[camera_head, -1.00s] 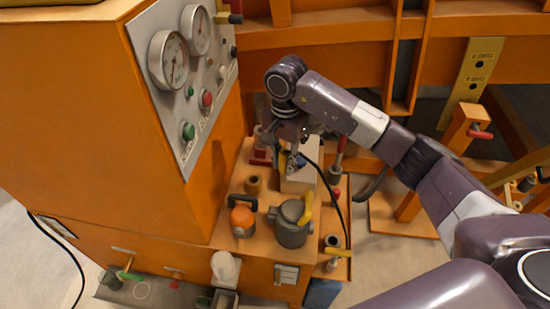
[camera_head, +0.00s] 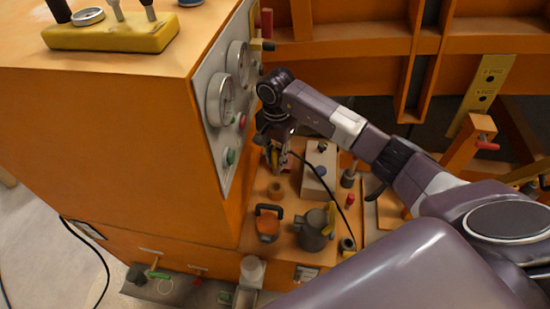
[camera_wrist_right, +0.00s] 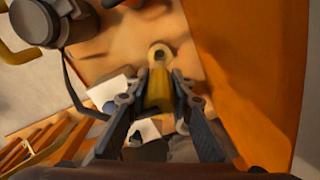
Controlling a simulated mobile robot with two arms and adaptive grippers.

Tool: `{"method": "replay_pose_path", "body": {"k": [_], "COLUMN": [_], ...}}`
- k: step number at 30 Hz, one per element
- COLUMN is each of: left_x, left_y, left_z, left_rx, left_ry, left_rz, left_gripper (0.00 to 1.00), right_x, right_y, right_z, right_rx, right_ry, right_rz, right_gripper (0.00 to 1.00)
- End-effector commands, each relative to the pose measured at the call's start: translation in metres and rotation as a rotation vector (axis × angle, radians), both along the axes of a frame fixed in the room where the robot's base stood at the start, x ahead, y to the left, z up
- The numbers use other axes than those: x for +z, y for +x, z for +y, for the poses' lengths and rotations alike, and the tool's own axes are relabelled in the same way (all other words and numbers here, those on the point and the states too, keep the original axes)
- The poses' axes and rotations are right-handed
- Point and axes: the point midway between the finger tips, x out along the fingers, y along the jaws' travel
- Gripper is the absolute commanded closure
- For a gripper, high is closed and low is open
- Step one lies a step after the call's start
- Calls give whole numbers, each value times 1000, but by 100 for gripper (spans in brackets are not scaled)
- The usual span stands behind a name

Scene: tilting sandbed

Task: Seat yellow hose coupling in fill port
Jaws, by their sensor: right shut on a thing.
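My right gripper (camera_head: 279,165) is over the orange deck, beside the gauge panel and left of the white block. In the wrist view its fingers (camera_wrist_right: 157,98) are shut on the yellow hose coupling (camera_wrist_right: 157,90). A tan round collar with a dark hole (camera_wrist_right: 160,54), which looks like the fill port, is just beyond the coupling's tip. It also shows in the head view (camera_head: 275,190), below the gripper. I cannot tell whether coupling and collar touch. A black hose (camera_head: 327,185) runs from near the gripper across the deck. My left gripper is out of view.
A grey pot with a yellow handle (camera_head: 314,232) and an orange item with a black handle (camera_head: 268,224) stand in front of the collar. The white block (camera_head: 319,170) stands to the right. The orange cabinet with its gauge panel (camera_head: 228,125) rises close on the left.

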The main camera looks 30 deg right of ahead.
Motion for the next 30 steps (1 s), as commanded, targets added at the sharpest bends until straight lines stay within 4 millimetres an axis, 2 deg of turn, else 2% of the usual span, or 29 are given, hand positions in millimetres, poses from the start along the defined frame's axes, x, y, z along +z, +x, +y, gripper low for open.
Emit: {"method": "replay_pose_path", "body": {"k": [2,18,30], "left_x": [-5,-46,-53], "left_y": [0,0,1], "left_z": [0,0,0], "left_rx": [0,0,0], "left_ry": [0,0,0], "left_rz": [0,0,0], "left_gripper": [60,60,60], "right_x": [-1,-49,-58], "right_y": [1,1,0], "right_z": [-1,0,0], "right_rx": [1,0,0], "right_ry": [-3,-1,0], "right_rz": [-1,-2,0], "right_gripper": [100,100,100]}}
